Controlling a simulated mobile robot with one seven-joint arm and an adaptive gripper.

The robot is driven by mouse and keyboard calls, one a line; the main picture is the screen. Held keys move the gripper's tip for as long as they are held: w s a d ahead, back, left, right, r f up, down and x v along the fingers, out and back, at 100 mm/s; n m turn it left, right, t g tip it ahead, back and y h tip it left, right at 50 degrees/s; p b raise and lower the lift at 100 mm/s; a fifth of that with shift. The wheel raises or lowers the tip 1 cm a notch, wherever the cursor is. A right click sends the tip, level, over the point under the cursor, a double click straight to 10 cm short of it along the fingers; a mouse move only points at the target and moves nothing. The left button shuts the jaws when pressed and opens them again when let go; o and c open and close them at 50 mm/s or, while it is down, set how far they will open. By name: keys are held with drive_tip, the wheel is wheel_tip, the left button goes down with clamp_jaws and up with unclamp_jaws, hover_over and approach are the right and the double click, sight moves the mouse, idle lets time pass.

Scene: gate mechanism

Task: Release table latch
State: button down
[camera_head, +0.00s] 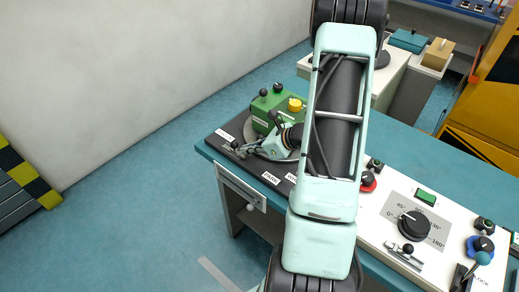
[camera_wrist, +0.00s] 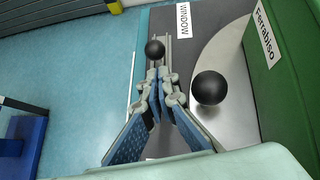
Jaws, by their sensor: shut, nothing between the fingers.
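My gripper (camera_wrist: 158,76) is shut and empty. Its fingertips are close to a small black ball knob (camera_wrist: 155,48) on a metal slide in the wrist view; I cannot tell whether they touch it. The head view shows my gripper (camera_head: 242,149) low over the left end of the dark panel (camera_head: 222,149), beside the "WINDOW" label (camera_wrist: 183,15). A larger black ball (camera_wrist: 210,88) stands over a silver disc (camera_wrist: 224,50), right of the fingers. No label clearly marks which part is the table latch.
A green box (camera_head: 262,112) with a yellow button (camera_head: 295,104) stands close behind my gripper. A white panel (camera_head: 379,226) with a dial (camera_head: 414,225), knobs and a small lever (camera_head: 405,256) lies to the right. My arm hides the middle of the table. Blue floor is clear at left.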

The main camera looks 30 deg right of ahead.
drive_tip(key=shift+w+a+r, duration=0.1)
drive_tip(key=shift+w+a, duration=0.15)
drive_tip(key=shift+w, duration=0.2)
drive_tip(key=w, duration=0.1)
drive_tip(key=w+a+b, duration=0.1)
drive_tip(key=w, duration=0.1)
drive_tip(key=shift+w+a, duration=0.25)
drive_tip(key=shift+w, duration=0.15)
drive_tip(key=shift+s+d+r, duration=0.1)
drive_tip(key=shift+d+r, duration=0.05)
drive_tip(key=shift+r, duration=0.05)
drive_tip(key=v, duration=1.1)
drive_tip(key=shift+s, duration=0.25)
drive_tip(key=shift+w+r, duration=0.1)
